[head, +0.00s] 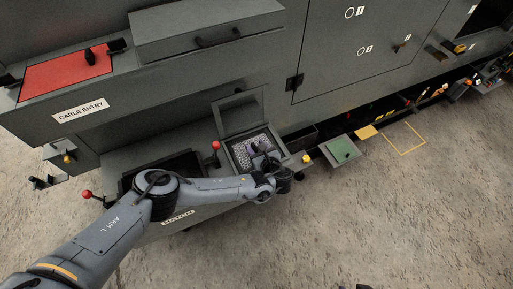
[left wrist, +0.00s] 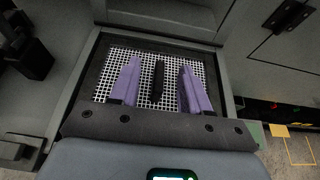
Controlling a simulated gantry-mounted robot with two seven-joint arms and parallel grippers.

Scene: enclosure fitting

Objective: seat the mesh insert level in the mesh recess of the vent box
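The mesh insert (head: 241,153) is a white grid with a black bar handle, lying inside the dark square recess of the vent box (head: 229,154). In the left wrist view the mesh (left wrist: 147,82) fills most of the recess, with a dark margin around it. I cannot tell whether it sits fully level. My left gripper (head: 255,148) is over the mesh. Its purple fingers (left wrist: 159,64) are spread apart on either side of the handle (left wrist: 159,80), with clear gaps to it. The gripper's body hides the near edge of the mesh. My right gripper is not in view.
A raised lid (head: 238,112) stands behind the recess. A red-knobbed lever (head: 215,146) is to its left, beside a dark hatch opening. A green plate (head: 342,149) and a yellow floor outline (head: 404,138) lie to the right. The floor in front is mostly clear.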

